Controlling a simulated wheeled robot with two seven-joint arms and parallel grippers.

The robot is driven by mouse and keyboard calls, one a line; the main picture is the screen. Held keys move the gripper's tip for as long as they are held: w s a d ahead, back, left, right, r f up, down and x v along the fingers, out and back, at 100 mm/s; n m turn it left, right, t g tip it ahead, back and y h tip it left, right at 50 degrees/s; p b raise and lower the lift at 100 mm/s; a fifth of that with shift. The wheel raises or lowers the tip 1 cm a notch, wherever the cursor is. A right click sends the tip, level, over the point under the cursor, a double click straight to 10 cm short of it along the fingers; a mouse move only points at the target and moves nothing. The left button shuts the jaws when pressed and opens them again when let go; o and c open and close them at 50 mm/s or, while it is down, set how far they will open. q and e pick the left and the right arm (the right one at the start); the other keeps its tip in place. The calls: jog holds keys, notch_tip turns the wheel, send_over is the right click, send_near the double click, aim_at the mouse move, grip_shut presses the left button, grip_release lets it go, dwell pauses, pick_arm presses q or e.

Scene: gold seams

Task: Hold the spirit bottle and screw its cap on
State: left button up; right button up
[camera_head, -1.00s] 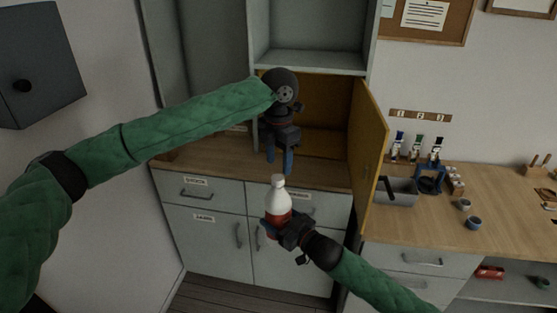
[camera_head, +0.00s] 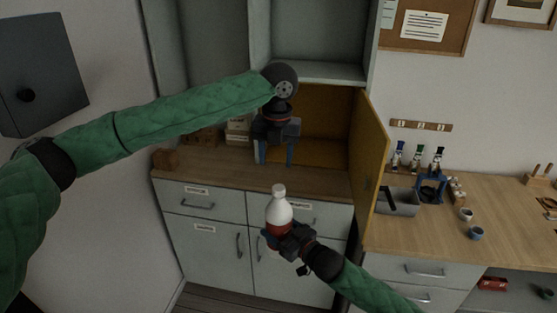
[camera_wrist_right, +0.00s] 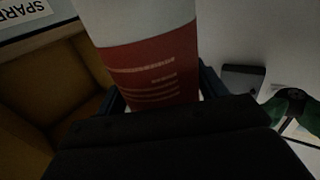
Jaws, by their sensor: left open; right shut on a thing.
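The spirit bottle (camera_head: 278,208) is white on top with a red lower part and stands about upright in front of the cabinet. A white top shows on its neck; I cannot tell whether it is the cap. My right gripper (camera_head: 276,236) is shut on the bottle's lower part. The bottle's red label (camera_wrist_right: 155,68) fills the middle of the right wrist view between the fingers. My left gripper (camera_head: 275,158) is open above the bottle, fingers pointing down and apart from it. I see nothing between its fingers.
An open yellow cupboard door (camera_head: 369,165) stands to the right of both grippers. The wooden counter (camera_head: 225,178) lies behind them, with boxes (camera_head: 238,130) at the back. At right, a worktop holds small bottles (camera_head: 418,158), a grey bin (camera_head: 402,201) and cups (camera_head: 476,233).

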pick_arm(q)
jog(key=n, duration=0.4)
jog(key=shift+f, duration=0.15)
jog(key=n, duration=0.4)
jog(key=shift+s+f, duration=0.1)
jog(key=shift+s, duration=0.05)
jog(key=n, duration=0.7)
jog(key=shift+s+d+f, duration=0.1)
jog(key=shift+d, duration=0.05)
jog(key=n, duration=0.4)
jog(key=shift+d+g, duration=0.1)
jog(key=shift+g, duration=0.2)
jog(key=n, duration=0.4)
jog(key=shift+s, duration=0.1)
jog(key=n, duration=0.4)
jog(key=shift+d, duration=0.1)
jog(key=n, duration=0.3)
jog(key=shift+n, duration=0.4)
jog(key=shift+f, duration=0.15)
